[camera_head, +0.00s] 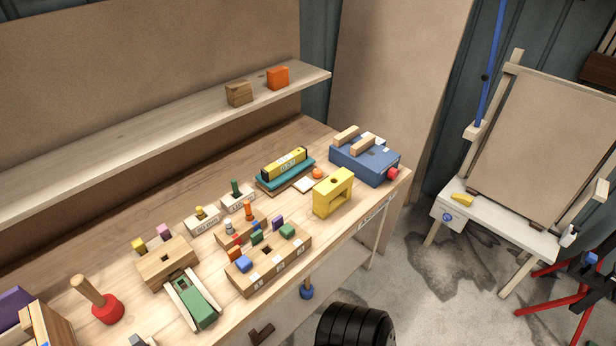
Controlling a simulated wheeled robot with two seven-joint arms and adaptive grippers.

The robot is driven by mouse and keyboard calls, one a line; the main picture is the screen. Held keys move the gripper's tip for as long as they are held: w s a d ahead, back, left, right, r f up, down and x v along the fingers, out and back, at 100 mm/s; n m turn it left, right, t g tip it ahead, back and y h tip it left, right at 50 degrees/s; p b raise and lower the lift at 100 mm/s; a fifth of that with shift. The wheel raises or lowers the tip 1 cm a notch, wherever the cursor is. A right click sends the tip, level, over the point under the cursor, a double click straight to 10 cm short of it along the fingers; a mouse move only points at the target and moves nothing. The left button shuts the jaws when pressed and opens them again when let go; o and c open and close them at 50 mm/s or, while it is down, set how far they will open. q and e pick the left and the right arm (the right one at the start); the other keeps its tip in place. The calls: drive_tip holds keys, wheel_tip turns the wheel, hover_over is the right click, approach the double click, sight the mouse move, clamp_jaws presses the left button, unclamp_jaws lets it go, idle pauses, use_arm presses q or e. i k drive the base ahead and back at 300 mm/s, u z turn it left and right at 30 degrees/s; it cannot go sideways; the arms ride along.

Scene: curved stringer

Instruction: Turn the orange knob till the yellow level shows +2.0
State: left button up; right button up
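The yellow level (284,161) lies on a teal base (286,176) towards the back of the wooden workbench. A dark strip with marks shows on its side, but its reading is too small to make out. Any mark on the knob is too small to see. Neither of my grippers is in view.
Wooden blocks with coloured pegs (268,259) crowd the front left. A shelf (150,118) runs above the bench.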

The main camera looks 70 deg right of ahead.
sight(317, 172)
drive_tip(key=z, duration=2.25)
